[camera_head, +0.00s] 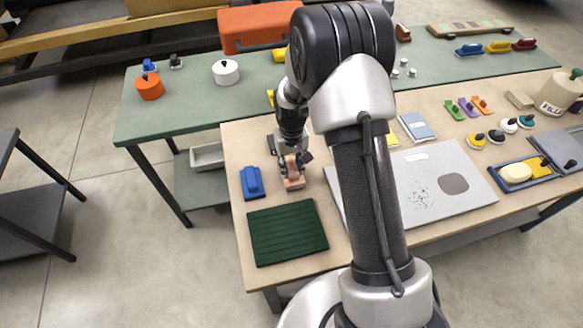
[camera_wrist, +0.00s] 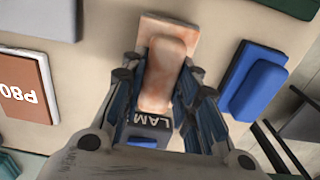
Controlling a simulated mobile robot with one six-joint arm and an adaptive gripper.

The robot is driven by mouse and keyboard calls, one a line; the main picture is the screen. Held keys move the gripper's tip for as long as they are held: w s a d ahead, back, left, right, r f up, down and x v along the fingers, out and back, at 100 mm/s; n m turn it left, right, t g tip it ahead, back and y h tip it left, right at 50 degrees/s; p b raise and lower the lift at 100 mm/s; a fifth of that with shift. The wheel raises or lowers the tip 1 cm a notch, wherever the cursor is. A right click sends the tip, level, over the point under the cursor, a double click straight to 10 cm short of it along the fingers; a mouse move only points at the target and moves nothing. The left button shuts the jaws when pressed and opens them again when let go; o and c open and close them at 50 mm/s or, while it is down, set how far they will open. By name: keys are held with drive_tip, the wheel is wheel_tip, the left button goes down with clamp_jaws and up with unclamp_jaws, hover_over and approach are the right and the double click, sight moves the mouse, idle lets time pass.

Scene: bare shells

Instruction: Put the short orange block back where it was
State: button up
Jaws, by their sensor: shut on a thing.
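The short orange block (camera_head: 293,182), a pale salmon-orange piece with a raised grip on a flat base, is between the fingers of my gripper (camera_head: 291,160). In the wrist view the fingers (camera_wrist: 162,88) are closed on both sides of the raised part of the block (camera_wrist: 166,65). The flat base shows beyond the fingertips. I cannot tell whether its underside touches the wooden table (camera_head: 235,152). A blue block (camera_head: 252,182) of similar form lies just left of it in the head view and at right in the wrist view (camera_wrist: 253,80).
A ribbed dark green mat (camera_head: 287,232) lies just in front of the block. A grey panel (camera_head: 460,205) lies to the right, partly behind my arm. A dark piece marked LAM (camera_wrist: 150,130) and a brown P80 card (camera_wrist: 25,88) are close by.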

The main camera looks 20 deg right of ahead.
drive_tip(key=shift+f, duration=0.4)
drive_tip(key=shift+f, duration=0.2)
drive_tip(key=o, duration=0.9)
drive_tip(key=shift+o, duration=0.2)
